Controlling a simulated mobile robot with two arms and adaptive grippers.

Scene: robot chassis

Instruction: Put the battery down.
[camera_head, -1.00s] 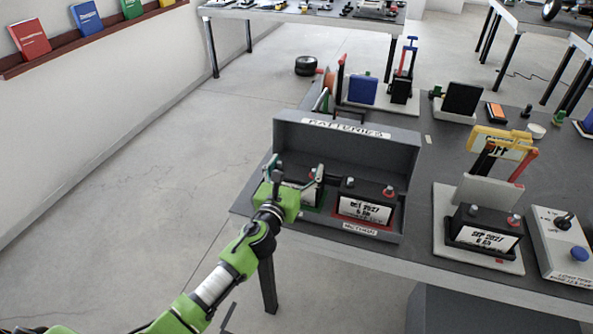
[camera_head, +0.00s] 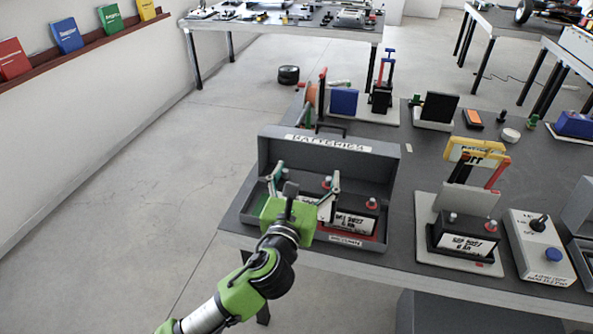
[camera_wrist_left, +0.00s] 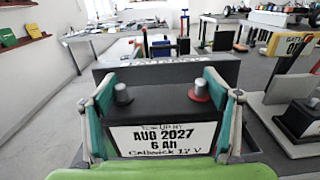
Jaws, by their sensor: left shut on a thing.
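My left gripper (camera_head: 307,185) is shut on a black battery, between its two fingers. In the left wrist view this battery (camera_wrist_left: 162,138) is upright, has a grey and a red terminal, and its white label reads AUG 2027, 6 Ah. In the head view my gripper hides most of it. It is at the grey BATTERIES box (camera_head: 380,160); whether it touches the box floor I cannot tell. A second battery (camera_head: 358,222) stands in the box's red-edged right slot, partly covered by my gripper. My right gripper is not in view.
A third battery (camera_head: 466,240) sits in a light stand (camera_head: 430,245) right of the box, below a yellow sign (camera_head: 477,152). A control box (camera_head: 540,250) with a blue knob is further right. The table's front edge runs close before the box.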

